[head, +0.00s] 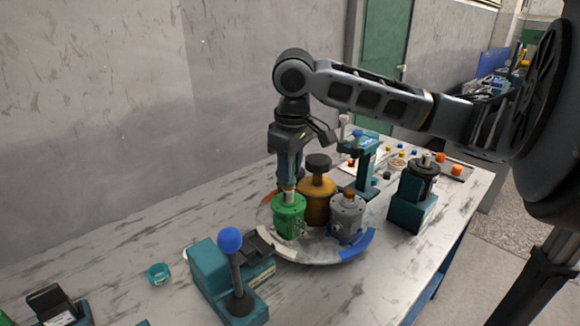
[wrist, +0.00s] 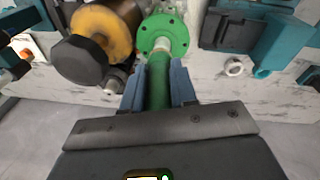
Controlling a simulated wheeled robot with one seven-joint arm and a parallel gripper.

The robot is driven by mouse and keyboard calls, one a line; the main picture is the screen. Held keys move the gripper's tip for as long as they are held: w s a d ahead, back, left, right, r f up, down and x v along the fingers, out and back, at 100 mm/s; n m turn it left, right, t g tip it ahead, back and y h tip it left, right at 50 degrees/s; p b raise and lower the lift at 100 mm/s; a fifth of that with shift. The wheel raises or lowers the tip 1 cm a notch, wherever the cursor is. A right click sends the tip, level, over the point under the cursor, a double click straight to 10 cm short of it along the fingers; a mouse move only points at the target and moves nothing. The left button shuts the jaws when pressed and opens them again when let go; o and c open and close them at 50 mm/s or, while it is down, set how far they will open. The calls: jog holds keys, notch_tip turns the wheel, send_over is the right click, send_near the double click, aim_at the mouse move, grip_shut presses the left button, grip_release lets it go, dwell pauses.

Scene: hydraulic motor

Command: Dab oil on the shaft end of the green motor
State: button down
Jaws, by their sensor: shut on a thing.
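The green motor (head: 289,216) stands on the round turntable (head: 310,262) on the bench. In the wrist view, its green flanged face (wrist: 164,34) is at the top. My gripper (head: 288,180) points down right above this motor. Its two blue-grey fingers (wrist: 158,85) are shut on a green stick-like oil applicator (wrist: 157,92) with a pale tip (wrist: 160,55). The tip is at the middle of the motor's face and overlaps the shaft end, which is largely hidden. I cannot tell whether they touch.
An orange motor with a black cap (head: 318,197) and a grey motor (head: 347,215) share the turntable close by. A teal press (head: 366,160), a teal stand with a dark motor (head: 412,195) and a blue-knobbed lever (head: 232,258) surround it. The bench's left rear is clear.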

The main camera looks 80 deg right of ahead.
jog(key=shift+f, duration=0.35)
dwell(1.1)
jog(key=shift+r, duration=0.1)
notch_tip(320, 180, up, 7)
jog(key=p, duration=0.6)
dwell(0.7)
